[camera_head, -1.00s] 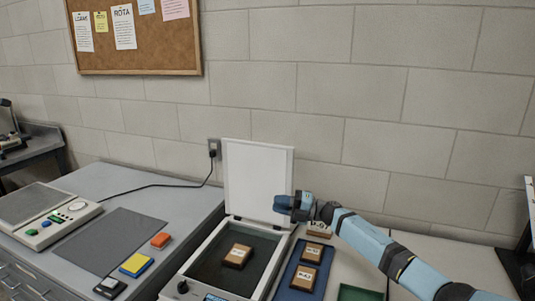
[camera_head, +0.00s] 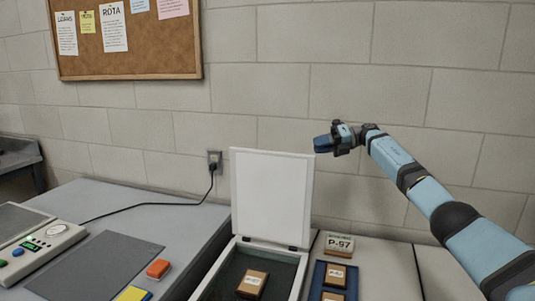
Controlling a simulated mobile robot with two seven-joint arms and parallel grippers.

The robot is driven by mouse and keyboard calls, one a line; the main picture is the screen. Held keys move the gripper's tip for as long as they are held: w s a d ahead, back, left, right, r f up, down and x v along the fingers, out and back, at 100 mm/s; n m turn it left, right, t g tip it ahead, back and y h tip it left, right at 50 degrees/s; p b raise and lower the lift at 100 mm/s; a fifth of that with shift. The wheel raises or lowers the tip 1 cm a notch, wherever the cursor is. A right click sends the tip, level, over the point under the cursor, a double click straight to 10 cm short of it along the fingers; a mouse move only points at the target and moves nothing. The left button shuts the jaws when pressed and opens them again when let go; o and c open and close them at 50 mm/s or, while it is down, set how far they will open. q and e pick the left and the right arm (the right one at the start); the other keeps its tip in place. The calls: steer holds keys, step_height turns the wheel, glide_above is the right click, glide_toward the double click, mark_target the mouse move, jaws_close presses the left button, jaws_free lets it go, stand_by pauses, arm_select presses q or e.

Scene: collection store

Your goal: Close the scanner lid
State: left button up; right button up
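The scanner (camera_head: 299,274) stands at the bottom centre, its near part cut off by the picture's edge. Its white lid (camera_head: 271,197) stands upright, hinged at the back of the scanner. A brown block with a white label (camera_head: 252,283) lies on the dark scanner bed. My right gripper (camera_head: 321,143) is raised beside the lid's top right corner, its dark blue fingers pointing left. It holds nothing that I can see, and the gap between its fingers cannot be made out. My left gripper is not in view.
A blue tray (camera_head: 318,278) with labelled brown blocks lies right of the scanner, with a P-97 sign (camera_head: 339,243) behind it. A black cable runs to a wall socket (camera_head: 214,161). A grey mat (camera_head: 92,265) and an orange block (camera_head: 158,269) lie left.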

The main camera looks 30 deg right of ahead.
mark_target(280, 153)
steer(key=x, duration=1.3)
steer(key=shift+a+r, duration=0.1)
steer(key=shift+a, duration=0.15)
steer(key=shift+s, duration=0.1)
jaws_close()
